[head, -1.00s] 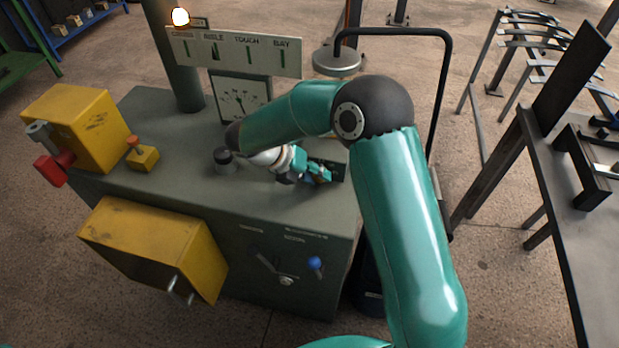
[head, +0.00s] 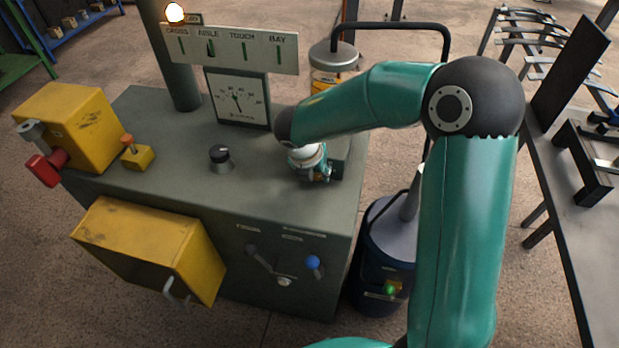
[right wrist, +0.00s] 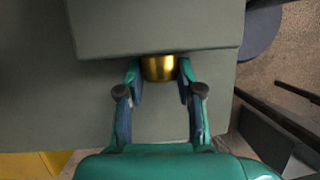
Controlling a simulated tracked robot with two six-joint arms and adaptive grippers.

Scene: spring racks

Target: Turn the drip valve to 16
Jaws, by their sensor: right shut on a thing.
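A brass knob (right wrist: 159,67) sticks out from under the edge of a grey block in the right wrist view, and it looks like the drip valve. My right gripper (right wrist: 159,76) has one finger on each side of the knob and is shut on it. In the head view my right gripper (head: 322,172) is over the right part of the grey machine top (head: 190,150), and my wrist and arm hide the knob. I see no number scale at the knob. My left gripper is not in view.
A dial gauge (head: 240,98) stands behind, under a sign board (head: 230,48) with several labelled slots. A black selector knob (head: 220,154) is left of my gripper. Yellow boxes (head: 150,250) are at the left. A dark drum (head: 380,285) stands right of the machine.

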